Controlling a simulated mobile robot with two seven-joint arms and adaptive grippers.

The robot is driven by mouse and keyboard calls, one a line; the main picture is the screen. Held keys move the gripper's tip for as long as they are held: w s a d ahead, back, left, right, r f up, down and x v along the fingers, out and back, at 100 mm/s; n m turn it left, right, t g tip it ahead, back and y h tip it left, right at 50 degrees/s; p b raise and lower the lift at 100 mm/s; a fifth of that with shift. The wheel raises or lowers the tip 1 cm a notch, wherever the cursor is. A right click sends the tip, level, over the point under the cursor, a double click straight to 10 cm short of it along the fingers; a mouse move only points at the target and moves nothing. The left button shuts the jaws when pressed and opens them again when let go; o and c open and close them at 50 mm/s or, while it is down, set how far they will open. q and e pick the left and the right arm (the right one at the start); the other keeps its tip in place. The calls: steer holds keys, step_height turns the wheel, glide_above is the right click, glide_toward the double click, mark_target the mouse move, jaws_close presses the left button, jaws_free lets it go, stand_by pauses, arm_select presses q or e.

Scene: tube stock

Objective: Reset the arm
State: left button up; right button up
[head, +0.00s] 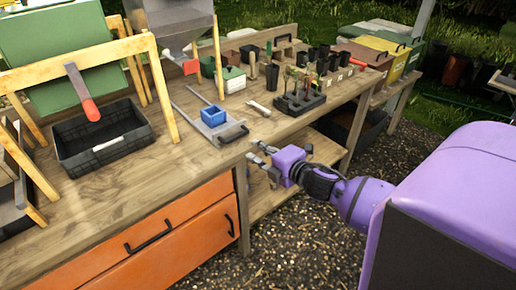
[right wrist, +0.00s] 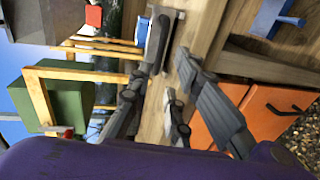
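My right arm, purple with a dark wrist, reaches in from the right in the head view. My left gripper is not in view.
A blue block (head: 213,115) sits on a grey slide with a black handle, close beyond the gripper. A black tray (head: 100,140) and wooden frame stand at left. Several pots and a dark rack (head: 299,104) crowd the back. Orange drawers (head: 165,245) are below; gravel lies at right.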

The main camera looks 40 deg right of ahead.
stand_by(0.3)
steer(key=s+a+f+m+g+p, duration=0.1)
steer(key=s+a+f+m+g, duration=0.1)
steer(key=s+a+f+m, duration=0.35)
steer(key=s+a+f+m+g, duration=0.2)
steer(key=s+f+m, duration=0.4)
steer(key=s+f, duration=0.35)
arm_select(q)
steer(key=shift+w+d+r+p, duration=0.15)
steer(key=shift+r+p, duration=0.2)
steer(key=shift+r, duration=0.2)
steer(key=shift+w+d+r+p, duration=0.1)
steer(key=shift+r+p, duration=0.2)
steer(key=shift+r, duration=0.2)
arm_select(e)
steer(key=s+a+f+m+g, duration=0.1)
steer(key=s+a+f+m, duration=0.2)
steer(key=s, duration=0.7)
steer(key=s+a+f+m+g, duration=0.2)
steer(key=s+a+f+m, duration=0.2)
steer(key=s+a, duration=0.3)
steer(key=s+f, duration=0.1)
steer(key=s, duration=0.1)
steer(key=shift+s+a+f+h, duration=0.25)
steer(key=shift+s+f+h, duration=0.05)
steer(key=shift+s+f, duration=0.05)
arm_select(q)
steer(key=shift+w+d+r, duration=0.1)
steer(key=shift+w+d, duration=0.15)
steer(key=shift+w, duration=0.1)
